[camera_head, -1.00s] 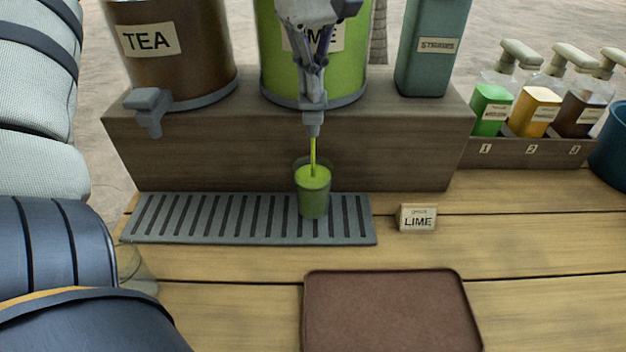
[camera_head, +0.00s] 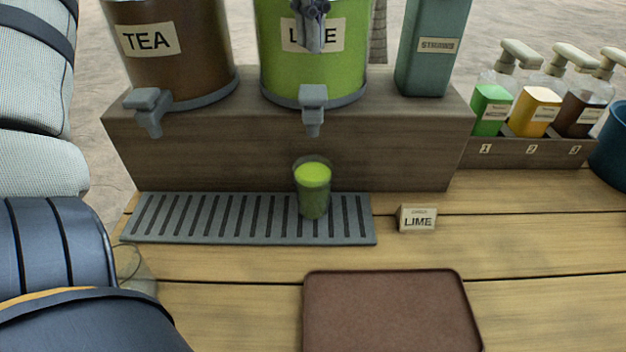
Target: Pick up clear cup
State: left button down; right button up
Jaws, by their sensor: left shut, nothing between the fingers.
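A clear cup (camera_head: 313,197) filled most of the way with green liquid stands upright on the grey slatted drip tray (camera_head: 190,218), under the tap (camera_head: 312,104) of the lime dispenser (camera_head: 277,65). My left gripper (camera_head: 313,45) shows at the top edge in front of the lime label. It is shut and empty, above the tap and well apart from the cup. Most of its arm is out of frame. My right gripper is not in view. Another clear cup (camera_head: 138,268) stands at the left, partly hidden by a dark blue strapped shape.
A tea dispenser (camera_head: 205,60) and a teal straws box (camera_head: 432,70) stand on the wooden riser (camera_head: 290,145). A lime sign (camera_head: 418,220) and brown tray (camera_head: 390,310) lie to the right and front. Pump bottles (camera_head: 535,110) stand at the right.

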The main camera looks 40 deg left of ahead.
aim_at(133, 273)
jog(key=k+l, duration=0.55)
jog(key=l, duration=0.15)
jog(key=k+l, duration=0.6)
jog(key=l, duration=0.15)
